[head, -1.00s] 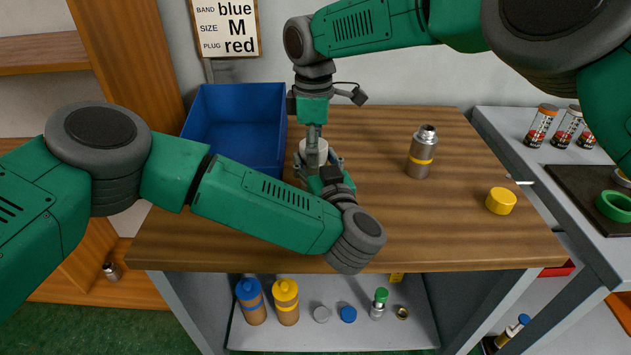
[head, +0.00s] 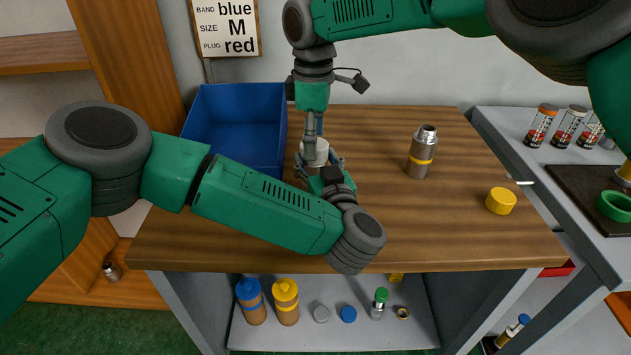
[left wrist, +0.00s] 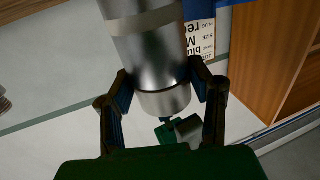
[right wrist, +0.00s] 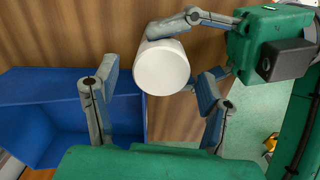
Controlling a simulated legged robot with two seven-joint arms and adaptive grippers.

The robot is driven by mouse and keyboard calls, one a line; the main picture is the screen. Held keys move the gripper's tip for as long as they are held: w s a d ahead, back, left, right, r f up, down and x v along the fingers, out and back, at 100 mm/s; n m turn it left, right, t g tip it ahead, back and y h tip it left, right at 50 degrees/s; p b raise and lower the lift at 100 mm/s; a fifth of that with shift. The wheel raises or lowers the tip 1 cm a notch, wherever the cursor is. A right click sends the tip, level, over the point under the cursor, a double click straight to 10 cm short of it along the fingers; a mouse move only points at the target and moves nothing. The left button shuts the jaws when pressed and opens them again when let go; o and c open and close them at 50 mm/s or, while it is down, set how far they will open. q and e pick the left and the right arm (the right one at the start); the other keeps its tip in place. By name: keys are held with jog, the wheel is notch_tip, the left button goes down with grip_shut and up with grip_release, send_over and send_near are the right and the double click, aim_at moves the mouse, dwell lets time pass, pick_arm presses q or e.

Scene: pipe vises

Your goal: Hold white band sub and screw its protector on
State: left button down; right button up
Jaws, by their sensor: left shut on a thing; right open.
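The white band sub (left wrist: 148,55) is a grey metal cylinder with a pale band (left wrist: 140,20). My left gripper (left wrist: 160,74) is shut on it near one end. A plain white protector (right wrist: 161,66) covers that end; it also shows in the head view (head: 314,153). Whether it is fully seated cannot be told. My right gripper (right wrist: 155,95) is open above it, its fingers apart on either side and not visibly touching it. In the head view my left gripper hides most of the sub.
A blue bin (head: 235,120) stands left of the grippers. A yellow band sub (head: 422,152) stands upright on the workbench (head: 400,225), with a yellow protector (head: 501,201) to its right. A sign (head: 226,28) hangs on the wall. The bench's front middle is clear.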

notch_tip(320, 180, up, 2)
jog(key=shift+r, duration=0.1)
jog(key=shift+c, duration=0.4)
jog(key=shift+r+n, duration=0.8)
jog(key=shift+r, duration=0.9)
jog(key=shift+f, duration=0.1)
jog(key=shift+f, duration=3.95)
